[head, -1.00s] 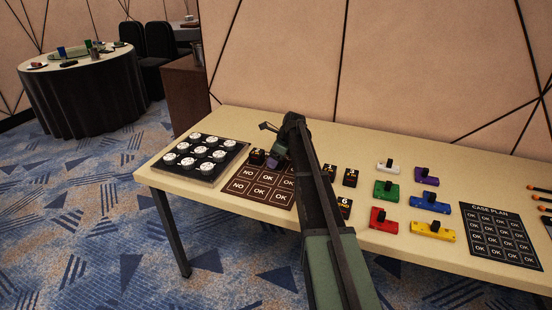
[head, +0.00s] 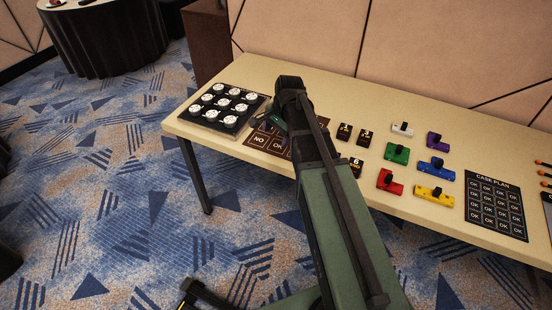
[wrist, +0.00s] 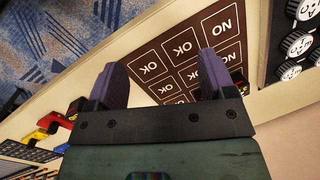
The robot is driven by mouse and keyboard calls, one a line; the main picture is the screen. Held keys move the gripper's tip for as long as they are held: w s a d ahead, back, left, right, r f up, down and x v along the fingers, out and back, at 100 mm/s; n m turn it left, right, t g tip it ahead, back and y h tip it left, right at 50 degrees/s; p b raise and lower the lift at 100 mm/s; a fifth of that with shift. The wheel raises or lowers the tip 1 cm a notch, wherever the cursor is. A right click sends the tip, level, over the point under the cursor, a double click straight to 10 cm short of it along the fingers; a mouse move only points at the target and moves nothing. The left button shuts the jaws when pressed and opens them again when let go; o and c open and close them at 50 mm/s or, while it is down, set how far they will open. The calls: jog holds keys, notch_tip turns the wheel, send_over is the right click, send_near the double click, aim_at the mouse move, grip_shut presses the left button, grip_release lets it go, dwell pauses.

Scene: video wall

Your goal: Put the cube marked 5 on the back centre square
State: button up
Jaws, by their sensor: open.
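The brown mat (wrist: 180,22) with squares marked NO and OK lies below my gripper (wrist: 162,80). In the wrist view its two purple fingers are apart, with nothing visible between them but the mat. A dark cube with a yellow mark (wrist: 240,87) is at the mat's back left corner, partly behind one finger; its number is unreadable. The back centre square is mostly hidden by my gripper. In the head view the mat (head: 254,150) is largely covered by my arm. I cannot make out a cube marked 5.
Right of the mat stand dark cubes, one marked 3 (head: 366,137) and one marked 6 (head: 355,166). Beyond them are coloured blocks, including a green one (head: 397,154), and a case plan board (head: 496,206). A black tray (head: 240,124) of white discs borders the left side.

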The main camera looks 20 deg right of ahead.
jog(key=s+a+n+h, duration=0.1)
jog(key=s+a+n, duration=0.3)
jog(key=s+n, duration=0.2)
jog(key=s+a+n+g, duration=0.1)
jog(key=s+a+n, duration=0.3)
jog(key=s+n, duration=0.3)
jog(key=s, duration=0.3)
jog(key=shift+s+a+f+h, duration=0.15)
jog(key=shift+s+a+h, duration=0.05)
jog(key=shift+h, duration=0.2)
